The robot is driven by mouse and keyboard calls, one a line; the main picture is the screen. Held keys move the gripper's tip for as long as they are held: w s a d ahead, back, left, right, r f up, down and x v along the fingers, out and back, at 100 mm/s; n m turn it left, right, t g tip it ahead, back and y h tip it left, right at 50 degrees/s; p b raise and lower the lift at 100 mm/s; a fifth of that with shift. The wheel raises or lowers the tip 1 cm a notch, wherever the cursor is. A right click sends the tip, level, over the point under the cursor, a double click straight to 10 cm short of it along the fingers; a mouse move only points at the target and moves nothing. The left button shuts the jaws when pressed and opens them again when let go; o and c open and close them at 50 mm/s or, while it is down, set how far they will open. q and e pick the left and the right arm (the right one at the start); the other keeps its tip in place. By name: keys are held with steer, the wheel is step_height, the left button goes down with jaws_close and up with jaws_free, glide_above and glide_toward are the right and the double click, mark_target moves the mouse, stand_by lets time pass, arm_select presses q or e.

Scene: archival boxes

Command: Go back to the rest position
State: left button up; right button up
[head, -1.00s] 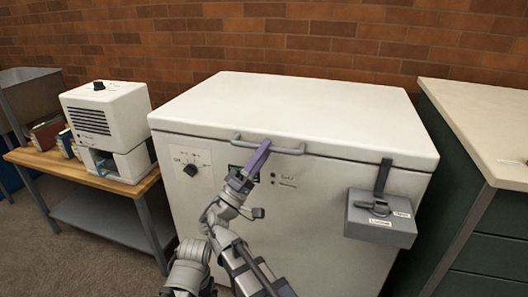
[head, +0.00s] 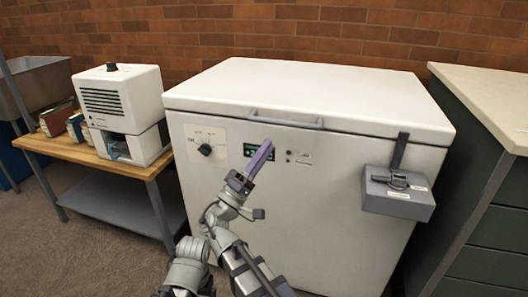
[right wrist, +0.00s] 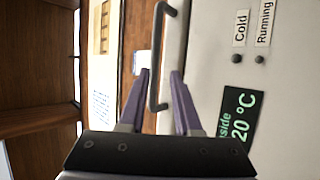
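My right gripper (head: 266,146) is in front of the white chest freezer (head: 335,225), just below the grey lid handle (head: 286,122) and apart from it in the head view. In the right wrist view its two purple fingers (right wrist: 160,74) are spread with nothing held between them. The handle (right wrist: 158,58) shows beyond the fingers in that view. The freezer's lid (head: 320,95) is down. My left gripper is in neither view.
A wooden-topped bench (head: 75,152) with a white device (head: 122,103) and several books (head: 72,122) stands at the left. A grey box (head: 398,196) hangs on the freezer's front right. A green cabinet (head: 490,215) stands close at the right. Floor (head: 75,255) is clear at lower left.

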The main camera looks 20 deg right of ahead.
steer(key=s+d+f+m+g+y, duration=0.15)
steer(key=d+f+g+y, duration=0.35)
steer(key=f, duration=0.5)
steer(key=s+d+f+m+g+y, duration=0.1)
steer(key=s+d+f+g+y, duration=0.2)
steer(key=d+f, duration=0.6)
steer(key=s+a+f+g+y, duration=0.2)
steer(key=a+f+y, duration=0.4)
steer(key=f+y, duration=0.15)
steer(key=s+a+f+g+y, duration=0.2)
steer(key=s+a+f+y, duration=0.1)
steer(key=a+f+y, duration=0.5)
steer(key=s+a+r+n+h+p, duration=0.3)
steer(key=s+a+r+n+p, duration=0.25)
steer(key=a+r+p, duration=0.45)
arm_select(q)
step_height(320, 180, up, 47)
steer(key=p, duration=3.6)
steer(key=shift+p, duration=0.4)
arm_select(e)
step_height(320, 180, up, 36)
steer(key=m, duration=0.1)
steer(key=shift+s+a+f+g+y, duration=0.15)
steer(key=shift+s+a+g+y, duration=0.1)
steer(key=shift+a+g+y, duration=0.1)
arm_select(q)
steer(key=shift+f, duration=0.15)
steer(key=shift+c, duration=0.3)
